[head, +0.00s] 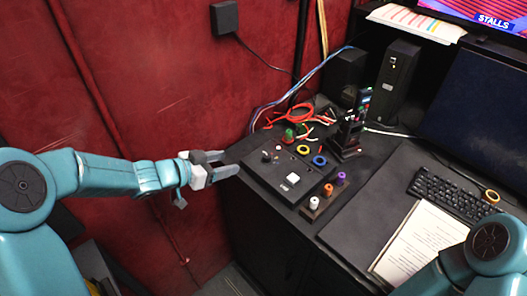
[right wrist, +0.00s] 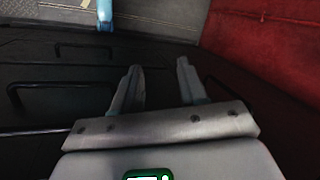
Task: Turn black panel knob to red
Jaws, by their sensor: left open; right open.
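A black panel (head: 276,187) lies on the dark desk near its left edge. A small dark knob (head: 266,157) stands near its far left corner, with a pale spot beside it. Which way the knob points is too small to tell. My left gripper (head: 230,163) is open and empty, just left of the panel and apart from the knob. My right gripper (right wrist: 160,68) is open and empty in the right wrist view, over dark furniture; in the head view it is out of frame.
A rack with white (head: 314,203), orange (head: 328,190) and purple (head: 341,178) pieces stands to the right. A keyboard (head: 450,190) and papers lie farther right.

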